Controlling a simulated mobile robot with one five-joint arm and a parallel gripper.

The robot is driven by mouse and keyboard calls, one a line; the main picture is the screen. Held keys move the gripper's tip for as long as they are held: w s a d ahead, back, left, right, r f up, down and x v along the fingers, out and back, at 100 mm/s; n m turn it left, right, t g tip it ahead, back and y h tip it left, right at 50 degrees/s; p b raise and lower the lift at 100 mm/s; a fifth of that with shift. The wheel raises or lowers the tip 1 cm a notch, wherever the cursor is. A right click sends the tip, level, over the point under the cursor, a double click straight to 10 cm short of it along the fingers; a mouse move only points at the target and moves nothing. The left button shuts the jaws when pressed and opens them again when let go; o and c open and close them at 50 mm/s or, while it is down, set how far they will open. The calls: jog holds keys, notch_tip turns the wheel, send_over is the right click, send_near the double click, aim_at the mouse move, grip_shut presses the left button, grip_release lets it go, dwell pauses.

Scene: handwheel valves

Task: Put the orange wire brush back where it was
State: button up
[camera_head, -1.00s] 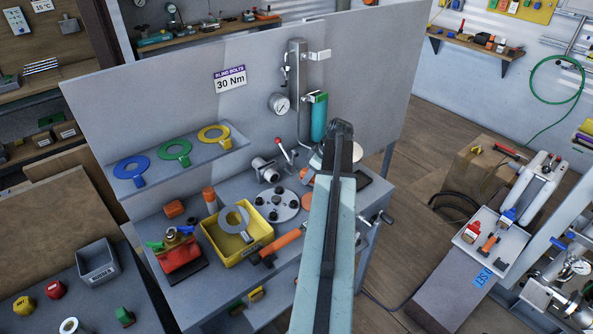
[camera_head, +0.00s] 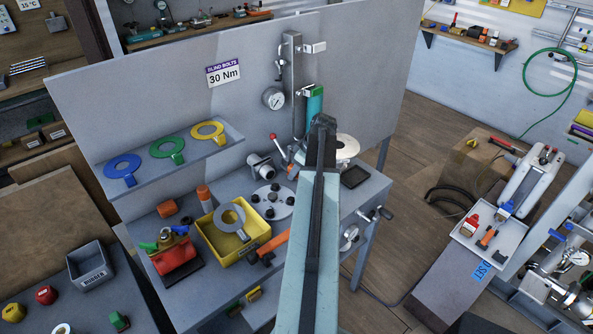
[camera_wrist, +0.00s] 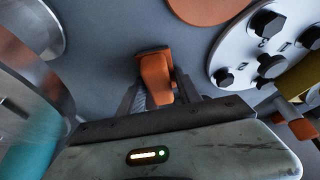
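In the wrist view an orange block-like piece, which I take to be the wire brush (camera_wrist: 156,76), sits between the two dark fingers of my gripper (camera_wrist: 158,92). The fingers flank it closely, and a grey ribbed patch shows at its left side. In the head view my gripper (camera_head: 322,125) is over the back right of the workbench (camera_head: 330,215), in front of the teal cylinder (camera_head: 314,105). A small orange bit of the brush (camera_head: 293,170) shows left of the arm; the arm hides the rest.
A bolted round flange (camera_head: 272,201) and a yellow bin (camera_head: 207,233) are left of my arm. An orange-handled tool (camera_head: 276,243) lies beside the bin. A gauge (camera_head: 273,98) hangs on the back panel. A pale disc (camera_head: 347,147) and dark pad (camera_head: 354,177) are right.

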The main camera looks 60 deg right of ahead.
jog(key=o, duration=0.3)
jog(key=shift+r, duration=0.1)
jog(key=shift+r+p, duration=0.35)
jog(key=shift+p, duration=0.1)
jog(key=p+v, duration=1)
jog(key=v, duration=0.1)
jog(key=shift+s, duration=0.15)
jog(key=shift+r, duration=0.15)
